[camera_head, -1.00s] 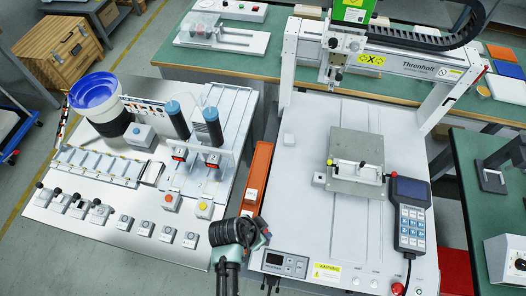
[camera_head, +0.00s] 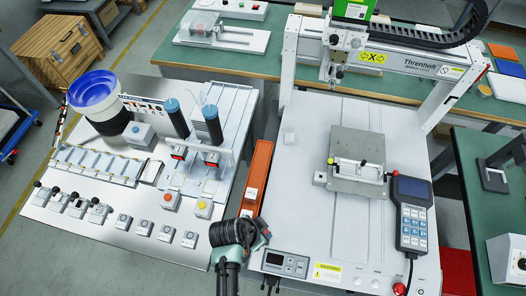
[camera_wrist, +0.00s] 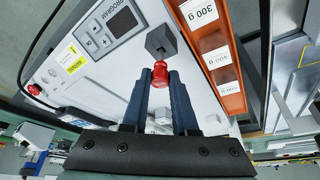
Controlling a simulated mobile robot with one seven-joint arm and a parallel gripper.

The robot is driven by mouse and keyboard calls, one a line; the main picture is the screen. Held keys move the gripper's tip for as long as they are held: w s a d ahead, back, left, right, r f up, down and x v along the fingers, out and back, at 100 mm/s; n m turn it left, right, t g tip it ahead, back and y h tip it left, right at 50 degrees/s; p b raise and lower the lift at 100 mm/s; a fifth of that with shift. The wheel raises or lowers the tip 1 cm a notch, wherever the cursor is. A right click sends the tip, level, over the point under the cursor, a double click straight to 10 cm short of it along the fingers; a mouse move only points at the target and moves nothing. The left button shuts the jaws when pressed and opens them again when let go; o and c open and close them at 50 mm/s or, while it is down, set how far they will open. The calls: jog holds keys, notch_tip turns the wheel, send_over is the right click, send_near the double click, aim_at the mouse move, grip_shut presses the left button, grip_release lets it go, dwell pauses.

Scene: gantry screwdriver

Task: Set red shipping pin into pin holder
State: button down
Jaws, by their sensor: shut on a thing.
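The red shipping pin (camera_wrist: 160,73) shows in the wrist view between the dark blue fingers of my gripper (camera_wrist: 160,84). The fingers are shut on it, and red shows both at the fingertips and lower between the fingers. A dark grey block (camera_wrist: 161,41), which looks like the pin holder, lies just beyond the pin's head in that view. I cannot tell whether pin and block touch. In the head view my gripper (camera_head: 262,233) is at the front left corner of the white gantry base (camera_head: 300,225).
An orange tray (camera_head: 258,180) with weight labels stands close by my gripper. A control panel (camera_head: 286,263) is at the base's front edge. A metal fixture plate (camera_head: 345,185) and a handheld pendant (camera_head: 412,212) are farther right.

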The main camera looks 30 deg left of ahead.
jog(key=shift+f+b, duration=1.1)
jog(key=shift+f, duration=0.35)
jog(key=c, duration=0.6)
grip_release()
jog(key=v, duration=1.3)
jog(key=shift+p, duration=0.3)
jog(key=shift+s, duration=0.1)
